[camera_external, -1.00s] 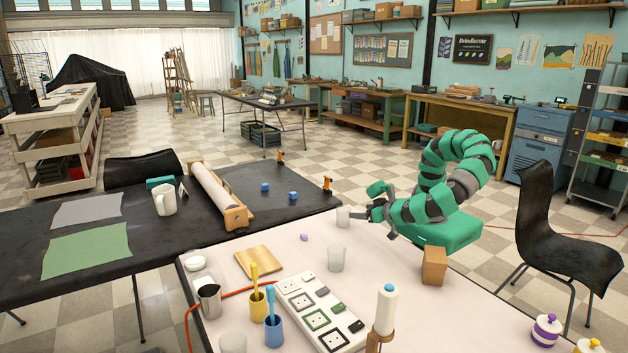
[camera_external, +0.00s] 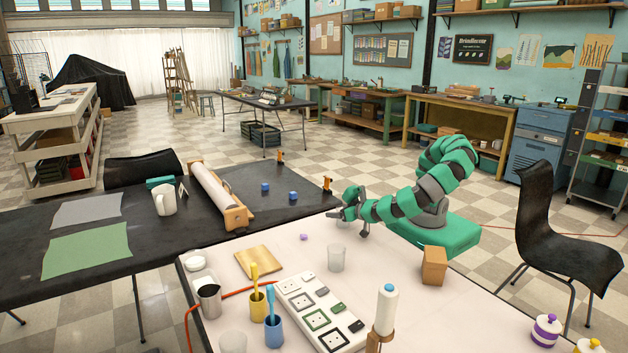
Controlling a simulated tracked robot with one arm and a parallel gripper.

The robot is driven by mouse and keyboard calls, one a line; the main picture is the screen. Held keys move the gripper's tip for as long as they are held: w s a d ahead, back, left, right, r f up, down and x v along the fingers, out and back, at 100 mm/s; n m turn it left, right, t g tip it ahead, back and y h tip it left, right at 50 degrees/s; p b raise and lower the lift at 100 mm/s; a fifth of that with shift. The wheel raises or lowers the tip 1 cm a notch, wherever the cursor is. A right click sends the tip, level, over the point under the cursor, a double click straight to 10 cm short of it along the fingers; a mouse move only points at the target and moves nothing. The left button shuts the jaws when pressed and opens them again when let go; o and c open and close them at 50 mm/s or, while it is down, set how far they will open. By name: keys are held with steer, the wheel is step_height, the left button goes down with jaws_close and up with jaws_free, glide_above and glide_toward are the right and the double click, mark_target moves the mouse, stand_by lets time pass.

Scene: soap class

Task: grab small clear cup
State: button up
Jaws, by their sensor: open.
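My gripper (camera_external: 338,213) is open at the far edge of the light table, its fingers pointing left. The small clear cup that stood at this spot earlier cannot be made out now. The fingers cover that place, and I cannot tell whether the cup is between them. A larger clear cup (camera_external: 336,258) stands upright nearer the camera, apart from my gripper. Another clear cup (camera_external: 233,342) stands at the near left edge of the light table, partly cut off by the frame.
A brown box (camera_external: 434,266) stands to the right. A black table (camera_external: 160,235) adjoins on the left.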

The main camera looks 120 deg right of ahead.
steer(key=c, duration=1.1)
steer(key=shift+o, duration=0.2)
